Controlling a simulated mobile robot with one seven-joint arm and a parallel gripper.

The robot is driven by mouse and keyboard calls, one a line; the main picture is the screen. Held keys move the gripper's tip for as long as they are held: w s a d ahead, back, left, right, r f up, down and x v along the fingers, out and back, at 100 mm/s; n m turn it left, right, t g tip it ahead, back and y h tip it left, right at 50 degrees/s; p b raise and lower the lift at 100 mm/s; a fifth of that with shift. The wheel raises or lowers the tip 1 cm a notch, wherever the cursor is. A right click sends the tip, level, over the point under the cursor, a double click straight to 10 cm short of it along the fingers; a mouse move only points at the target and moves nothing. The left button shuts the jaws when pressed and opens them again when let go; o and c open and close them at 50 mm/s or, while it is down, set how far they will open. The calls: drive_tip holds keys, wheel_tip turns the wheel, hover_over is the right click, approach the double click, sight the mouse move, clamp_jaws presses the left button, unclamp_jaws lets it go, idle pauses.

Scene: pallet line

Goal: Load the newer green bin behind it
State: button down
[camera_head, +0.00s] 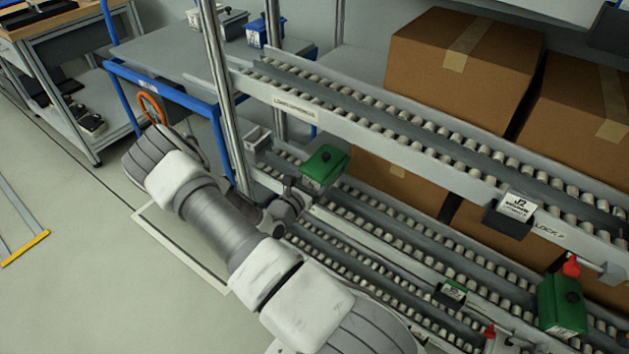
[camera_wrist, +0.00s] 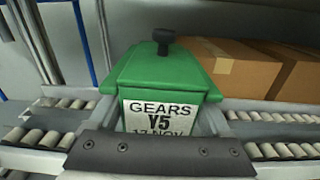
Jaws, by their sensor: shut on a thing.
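A green bin (camera_head: 325,166) with a black knob is at the left end of the roller lanes, below the upper lane's front rail. I cannot tell whether the bin rests on the rollers.
The upper roller lane (camera_head: 400,135) is empty, with a label holder (camera_head: 513,209) on its rail. Large cartons (camera_head: 465,70) stand behind. A steel post (camera_head: 217,90) rises close to my arm. A blue bin (camera_head: 265,33) is on the back table.

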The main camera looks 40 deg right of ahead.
drive_tip(key=shift+x, duration=1.1)
wheel_tip(320, 180, down, 3)
drive_tip(key=b, duration=0.2)
drive_tip(key=shift+w+b, duration=0.1)
drive_tip(key=shift+b, duration=0.2)
drive_tip(key=shift+a+f+b, duration=0.1)
drive_tip(key=shift+f+b, duration=0.55)
drive_tip(key=shift+f, duration=0.4)
drive_tip(key=shift+f, duration=0.35)
drive_tip(key=shift+c, duration=0.6)
unclamp_jaws()
drive_tip(key=shift+o, duration=0.6)
drive_tip(key=shift+f, duration=0.1)
drive_tip(key=shift+a, duration=0.15)
drive_tip(key=p+v, duration=0.3)
drive_tip(key=v, duration=1.4)
drive_tip(key=shift+p, duration=0.3)
